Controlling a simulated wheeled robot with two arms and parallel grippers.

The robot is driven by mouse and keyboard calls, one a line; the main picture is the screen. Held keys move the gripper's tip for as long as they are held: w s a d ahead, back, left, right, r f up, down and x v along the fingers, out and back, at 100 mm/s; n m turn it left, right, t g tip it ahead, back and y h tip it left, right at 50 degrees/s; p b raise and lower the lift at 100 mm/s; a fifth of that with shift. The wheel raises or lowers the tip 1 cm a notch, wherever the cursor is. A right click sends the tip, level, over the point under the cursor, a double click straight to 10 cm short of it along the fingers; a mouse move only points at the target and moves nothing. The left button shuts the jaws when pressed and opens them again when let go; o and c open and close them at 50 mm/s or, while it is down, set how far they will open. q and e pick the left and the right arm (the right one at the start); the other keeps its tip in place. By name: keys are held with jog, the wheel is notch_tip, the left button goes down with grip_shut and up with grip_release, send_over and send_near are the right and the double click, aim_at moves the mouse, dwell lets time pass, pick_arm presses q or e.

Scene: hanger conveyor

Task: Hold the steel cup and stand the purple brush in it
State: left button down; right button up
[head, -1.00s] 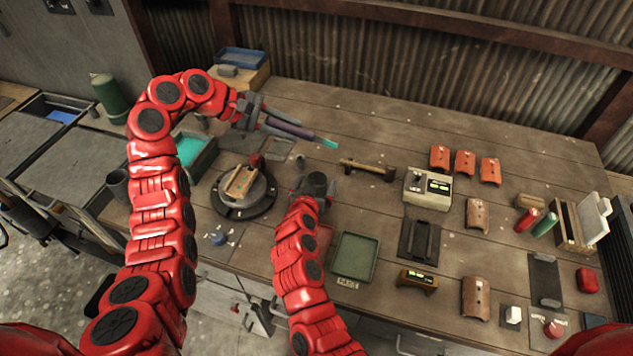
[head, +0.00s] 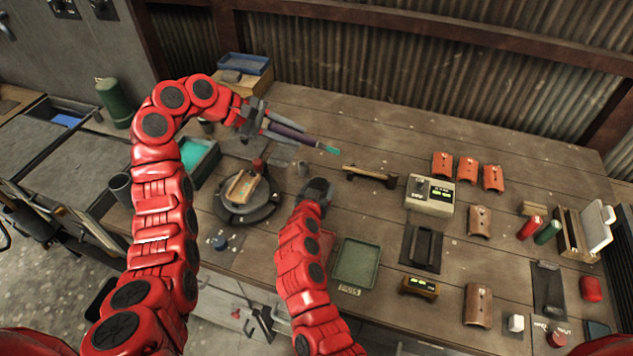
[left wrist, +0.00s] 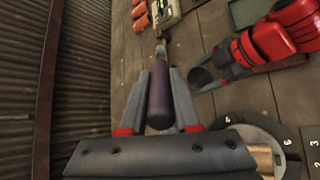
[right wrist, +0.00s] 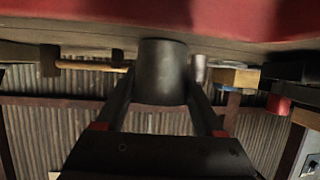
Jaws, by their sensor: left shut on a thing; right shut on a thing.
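My left gripper (head: 280,128) is shut on the purple brush (head: 296,134) and holds it above the table. The brush lies nearly level, its teal tip pointing right. In the left wrist view the purple handle (left wrist: 160,98) runs between the fingers, tip away from the gripper. My right gripper (head: 314,187) is shut on the dark grey steel cup (right wrist: 160,72), lower and nearer than the brush. The left wrist view shows the cup's dark mouth (left wrist: 202,77), apart from the brush. In the head view the gripper partly hides the cup.
A round turntable (head: 247,208) with a wooden block stands left of the cup. A hammer (head: 370,176) lies to the right, and a green tray (head: 357,262) sits in front. A grey box with displays (head: 430,195) stands further right. The back middle of the table is clear.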

aim_at(315, 140)
pick_arm(q)
jog(key=shift+w+d+r, duration=0.15)
jog(key=shift+d+r, duration=0.05)
jog(key=shift+d, duration=0.1)
jog(key=d+y, duration=0.1)
jog(key=w+d+y, duration=0.1)
jog(key=d+y, duration=0.1)
jog(key=w+d+g+y, duration=0.1)
jog(key=d, duration=0.1)
jog(key=shift+r+y, duration=0.3)
jog(key=shift+r, duration=0.1)
jog(key=shift+s+d+f+y, duration=0.2)
jog(key=shift+d+y, duration=0.15)
jog(key=shift+y, duration=0.75)
pick_arm(e)
jog(key=shift+d, duration=0.1)
pick_arm(q)
jog(key=shift+s+a+g+y, duration=0.25)
jog(key=shift+s+g+y, duration=0.05)
jog(key=shift+y, duration=0.2)
jog(key=shift+s+a+f+y, duration=0.15)
jog(key=shift+s+a+y, duration=0.1)
jog(key=shift+a+y, duration=0.3)
notch_tip(315, 140, down, 10)
jog(key=c, duration=0.6)
grip_release()
jog(key=shift+o, duration=0.2)
